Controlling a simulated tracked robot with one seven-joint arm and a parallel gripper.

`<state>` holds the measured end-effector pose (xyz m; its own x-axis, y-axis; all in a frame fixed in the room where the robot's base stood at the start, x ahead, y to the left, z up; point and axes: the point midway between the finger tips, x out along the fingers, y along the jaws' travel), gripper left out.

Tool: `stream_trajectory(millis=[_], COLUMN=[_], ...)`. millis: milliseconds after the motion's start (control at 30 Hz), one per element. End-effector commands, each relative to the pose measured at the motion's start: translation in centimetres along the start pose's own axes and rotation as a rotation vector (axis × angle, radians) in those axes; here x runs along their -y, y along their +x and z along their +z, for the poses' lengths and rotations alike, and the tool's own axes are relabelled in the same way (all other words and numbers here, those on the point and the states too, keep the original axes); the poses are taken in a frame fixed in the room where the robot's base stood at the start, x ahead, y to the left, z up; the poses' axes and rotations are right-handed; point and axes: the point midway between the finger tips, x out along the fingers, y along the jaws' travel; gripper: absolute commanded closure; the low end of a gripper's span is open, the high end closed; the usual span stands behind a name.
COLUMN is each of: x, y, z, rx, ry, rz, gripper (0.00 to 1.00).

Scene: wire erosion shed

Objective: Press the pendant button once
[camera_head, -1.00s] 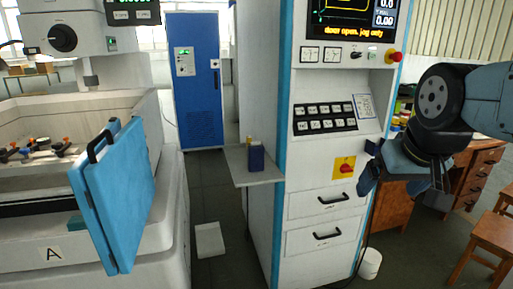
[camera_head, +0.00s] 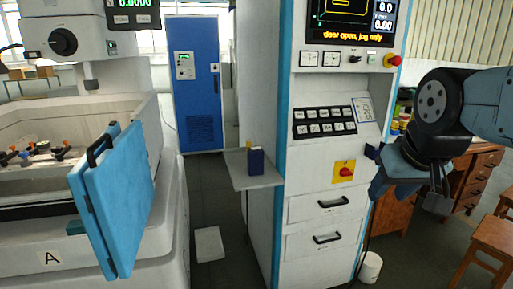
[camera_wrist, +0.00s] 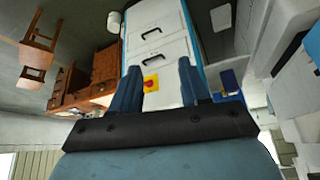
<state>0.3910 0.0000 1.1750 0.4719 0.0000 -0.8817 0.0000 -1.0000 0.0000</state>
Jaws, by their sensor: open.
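My gripper (camera_head: 373,172) is open and empty beside the right edge of the control cabinet (camera_head: 313,178) in the head view. Its two blue fingers stand apart in the wrist view (camera_wrist: 160,82), with the cabinet front beyond them. A dark cable hangs beside the cabinet's lower right edge, partly behind my gripper. I cannot make out a pendant or its button for certain in either view. The cabinet carries a yellow plate with a red knob (camera_head: 346,172), which also shows between the fingers in the wrist view (camera_wrist: 151,83).
A keypad (camera_head: 324,122) and a red knob (camera_head: 393,60) are on the cabinet. A shelf (camera_head: 262,181) holds a dark blue box (camera_head: 256,162). A white bin (camera_head: 370,266), wooden desk (camera_head: 482,178) and stool (camera_head: 480,240) stand right. A blue door panel (camera_head: 118,200) juts out left.

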Motion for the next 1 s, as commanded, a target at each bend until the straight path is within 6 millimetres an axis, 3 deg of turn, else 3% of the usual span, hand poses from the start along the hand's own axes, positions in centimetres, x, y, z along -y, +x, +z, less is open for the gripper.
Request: stream_trajectory(millis=[467,1000], x=[0.0,0.0], y=[0.0,0.0], z=[0.0,0.0], rx=[0.0,0.0], ry=[0.0,0.0], rz=[0.0,0.0], gripper=[1.0,1.0])
